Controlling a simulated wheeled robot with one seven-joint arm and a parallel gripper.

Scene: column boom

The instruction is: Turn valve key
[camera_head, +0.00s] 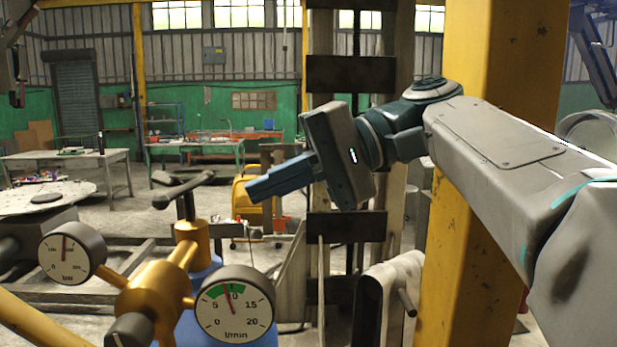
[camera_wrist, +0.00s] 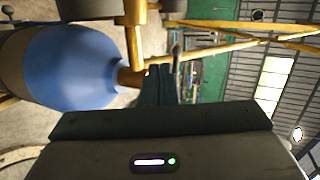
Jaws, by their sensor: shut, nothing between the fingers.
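The valve key is a dark T-shaped handle (camera_head: 183,190) on a brass valve body (camera_head: 187,235), on top of a blue cylinder (camera_head: 203,285) at the lower left of the head view. My gripper (camera_head: 250,189) is to the right of the handle, apart from it in the picture, its fingers together and pointing left and slightly down. Nothing shows between them. In the wrist view the blue cylinder (camera_wrist: 70,65) lies sideways at the left, and the shut fingers partly cover the area by the valve neck. How far the fingertips are from the handle in depth is unclear.
Two round gauges, one on the left (camera_head: 68,255) and one at the front (camera_head: 233,305), flank the brass regulator (camera_head: 155,290). A yellow column (camera_head: 495,100) stands close behind my arm. A round table (camera_head: 45,198) and workbenches (camera_head: 190,148) stand farther back.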

